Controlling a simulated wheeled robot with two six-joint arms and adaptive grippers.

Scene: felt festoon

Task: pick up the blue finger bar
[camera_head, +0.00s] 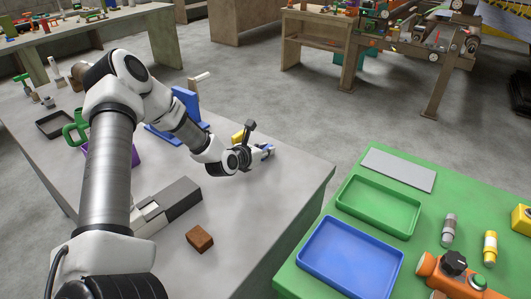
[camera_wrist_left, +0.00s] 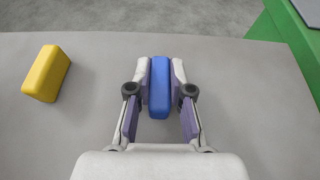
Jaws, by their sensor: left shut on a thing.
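The blue finger bar (camera_wrist_left: 159,88) is between the two fingers of my left gripper (camera_wrist_left: 160,82) in the left wrist view, with both fingers against its sides. The bar points away from the palm. In the head view my left gripper (camera_head: 262,152) is near the far right part of the grey table, and only a little blue shows at its fingers. Whether the bar touches the table is hard to tell. My right gripper is not in view.
A yellow block (camera_wrist_left: 46,73) lies left of the gripper. A brown block (camera_head: 200,239) and a grey block (camera_head: 180,198) are nearer on the table. A green table at right holds a green tray (camera_head: 412,219) and a blue tray (camera_head: 397,277). The table's right part is clear.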

